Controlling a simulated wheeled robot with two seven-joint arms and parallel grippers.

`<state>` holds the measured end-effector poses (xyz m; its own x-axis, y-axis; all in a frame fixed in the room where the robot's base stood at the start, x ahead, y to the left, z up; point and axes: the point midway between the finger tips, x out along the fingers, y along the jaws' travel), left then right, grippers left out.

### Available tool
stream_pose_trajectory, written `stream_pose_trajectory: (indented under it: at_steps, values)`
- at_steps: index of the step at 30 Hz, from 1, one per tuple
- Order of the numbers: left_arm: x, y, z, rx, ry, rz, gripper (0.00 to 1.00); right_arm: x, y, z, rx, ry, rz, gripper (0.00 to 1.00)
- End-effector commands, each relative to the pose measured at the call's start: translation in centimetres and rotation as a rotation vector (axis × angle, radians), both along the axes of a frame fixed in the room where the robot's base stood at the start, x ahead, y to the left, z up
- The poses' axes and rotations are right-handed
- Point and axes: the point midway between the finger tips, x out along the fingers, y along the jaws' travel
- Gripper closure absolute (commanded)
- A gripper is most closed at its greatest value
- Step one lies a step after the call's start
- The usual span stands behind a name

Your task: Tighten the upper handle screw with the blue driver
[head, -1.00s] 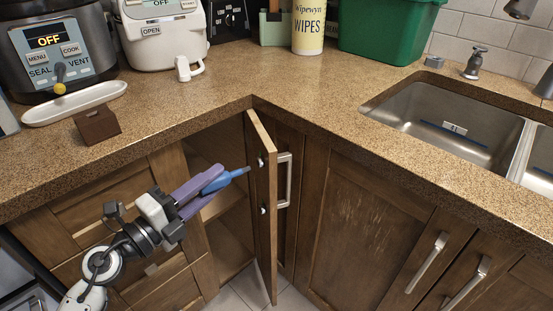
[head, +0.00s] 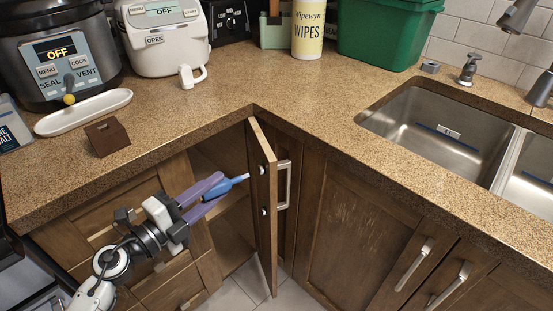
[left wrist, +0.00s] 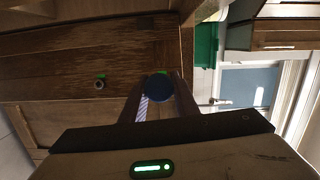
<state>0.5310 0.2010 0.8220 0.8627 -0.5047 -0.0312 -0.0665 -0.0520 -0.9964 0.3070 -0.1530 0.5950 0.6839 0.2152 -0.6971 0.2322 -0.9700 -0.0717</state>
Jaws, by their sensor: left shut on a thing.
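The blue driver (head: 222,187) is held between the purple fingers of my left gripper (head: 214,189). Its pale tip points right, just short of the upper handle screw (head: 262,168) on the door's inner side; I cannot tell whether they touch. The lower screw (head: 263,211) sits below. The handle (head: 283,185) is on the outer face of the open cabinet door (head: 264,240). In the left wrist view the round driver end (left wrist: 158,89) shows between the fingers and hides its tip; one screw (left wrist: 99,84) shows to the left. My right gripper is not in view.
The brown counter (head: 200,120) overhangs the cabinet above my left gripper. A small brown block (head: 107,137) and a white tray (head: 83,112) lie on it. The sink (head: 450,135) is at right. Open cabinet space lies behind the gripper.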

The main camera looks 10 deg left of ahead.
Motion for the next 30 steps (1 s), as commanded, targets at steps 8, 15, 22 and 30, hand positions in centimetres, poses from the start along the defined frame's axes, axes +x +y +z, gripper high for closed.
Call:
stream_pose_trajectory:
  at_steps: [8, 15, 22, 30]
  values:
    - [-0.3, 0.4, -0.1, 0.002, -0.001, 0.001, 1.0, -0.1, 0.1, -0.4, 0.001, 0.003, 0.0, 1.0]
    - [-1.7, 2.2, -0.2, 0.003, -0.001, 0.0, 1.0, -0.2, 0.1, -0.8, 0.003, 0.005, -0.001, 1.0]
    - [-3.1, 4.1, -0.2, 0.002, -0.001, 0.0, 1.0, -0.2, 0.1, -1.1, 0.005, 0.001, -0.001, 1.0]
    - [-4.7, 6.2, -0.2, 0.003, -0.002, 0.0, 1.0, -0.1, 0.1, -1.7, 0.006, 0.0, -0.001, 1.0]
